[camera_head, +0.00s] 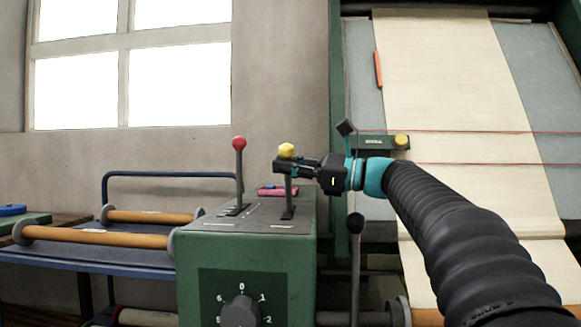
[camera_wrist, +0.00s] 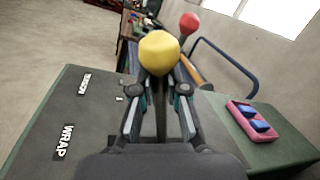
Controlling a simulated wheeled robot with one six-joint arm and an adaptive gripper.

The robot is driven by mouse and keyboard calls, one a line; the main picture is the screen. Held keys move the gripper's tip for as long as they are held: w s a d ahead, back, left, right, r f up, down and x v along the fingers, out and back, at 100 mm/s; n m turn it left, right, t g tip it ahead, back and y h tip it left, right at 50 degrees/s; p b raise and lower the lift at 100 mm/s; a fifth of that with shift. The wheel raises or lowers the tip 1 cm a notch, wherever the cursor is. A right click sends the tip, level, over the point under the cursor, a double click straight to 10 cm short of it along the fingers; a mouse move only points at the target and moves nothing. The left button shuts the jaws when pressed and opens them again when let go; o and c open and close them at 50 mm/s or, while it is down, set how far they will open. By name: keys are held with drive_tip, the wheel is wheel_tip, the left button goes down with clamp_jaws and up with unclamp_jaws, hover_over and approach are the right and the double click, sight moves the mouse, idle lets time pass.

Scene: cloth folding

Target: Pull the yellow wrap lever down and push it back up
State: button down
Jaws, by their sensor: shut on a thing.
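The yellow wrap lever (camera_head: 287,151) stands on top of the green control box (camera_head: 215,262), its grey shaft rising from a slot and its yellow knob on top. My gripper (camera_head: 284,167) comes in from the right and is shut on the lever's shaft just below the knob. In the wrist view the yellow knob (camera_wrist: 159,53) sits between and above my two fingers (camera_wrist: 160,110), which lie on both sides of the shaft. The word WRAP (camera_wrist: 65,141) is printed on the box top. The lever looks close to upright.
A red-knobbed lever (camera_head: 239,143) stands left of the yellow one. A pink and blue item (camera_head: 278,190) lies on the box top. A black-knobbed lever (camera_head: 356,223) stands to the right. The cloth machine (camera_head: 450,80) fills the right side; a blue-framed cart (camera_head: 150,173) stands left.

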drive_tip(key=c, duration=1.2)
unclamp_jaws()
drive_tip(key=shift+s+a, duration=0.1)
drive_tip(key=shift+s, duration=0.1)
drive_tip(key=shift+r, duration=0.1)
drive_tip(key=v, duration=1.2)
drive_tip(key=shift+w, duration=0.1)
